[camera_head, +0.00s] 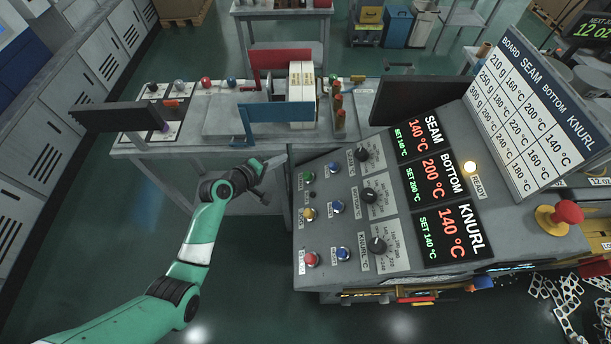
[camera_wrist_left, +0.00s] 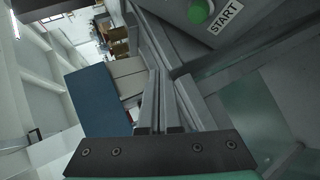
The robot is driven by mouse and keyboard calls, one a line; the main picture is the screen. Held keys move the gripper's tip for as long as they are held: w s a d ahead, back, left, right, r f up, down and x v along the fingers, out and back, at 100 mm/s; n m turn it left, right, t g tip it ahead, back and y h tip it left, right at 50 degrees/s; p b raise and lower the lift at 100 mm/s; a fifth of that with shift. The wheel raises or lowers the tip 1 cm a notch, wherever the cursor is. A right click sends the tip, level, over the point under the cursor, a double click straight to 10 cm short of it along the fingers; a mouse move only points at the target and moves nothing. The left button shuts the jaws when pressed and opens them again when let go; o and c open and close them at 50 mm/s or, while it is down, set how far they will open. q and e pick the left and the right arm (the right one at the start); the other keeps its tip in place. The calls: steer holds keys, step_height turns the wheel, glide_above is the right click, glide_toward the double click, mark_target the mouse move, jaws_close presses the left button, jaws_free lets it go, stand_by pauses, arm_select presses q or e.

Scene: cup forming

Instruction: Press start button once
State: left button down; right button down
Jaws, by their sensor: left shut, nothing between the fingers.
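The green start button (camera_head: 308,177) sits at the upper left of the control panel (camera_head: 330,228). In the left wrist view the green button (camera_wrist_left: 201,11) shows at the top, with a START label (camera_wrist_left: 224,17) beside it. My left gripper (camera_head: 284,158) is just left of the panel's upper left corner, a short way from the button and not touching it. Its fingers (camera_wrist_left: 160,100) are shut and empty in the left wrist view, pointing to the left of the button. My right gripper is not in view.
Other buttons, such as a yellow one (camera_head: 308,214) and a red one (camera_head: 311,259), sit below the green button. Dials (camera_head: 370,195) and a temperature display (camera_head: 436,190) are to the right. A lamp (camera_head: 470,167) marked READY glows. A red emergency knob (camera_head: 568,212) stands far right.

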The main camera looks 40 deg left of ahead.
mark_target(307, 176)
arm_select(q)
steer(key=shift+w+d+f+b, duration=0.55)
steer(key=shift+d+f+b, duration=0.1)
steer(key=shift+f+b, duration=0.5)
steer(key=shift+w+d+f+b, duration=0.6)
steer(key=shift+d+f+b, duration=0.1)
steer(key=shift+f+b, duration=0.45)
steer(key=shift+w+d+f+b, duration=0.6)
steer(key=shift+f+b, duration=0.4)
steer(key=shift+f, duration=0.25)
steer(key=shift+w+d+f, duration=0.1)
steer(key=shift+d+f, duration=0.1)
steer(key=shift+f, duration=0.15)
steer(key=shift+w+d+f+b, duration=0.2)
steer(key=shift+d+f+b, duration=0.05)
steer(key=shift+f+b, duration=0.25)
steer(key=shift+r, duration=0.2)
steer(key=shift+s+a+r+p, duration=0.4)
steer(key=shift+r+p, duration=0.25)
steer(key=shift+p, duration=0.1)
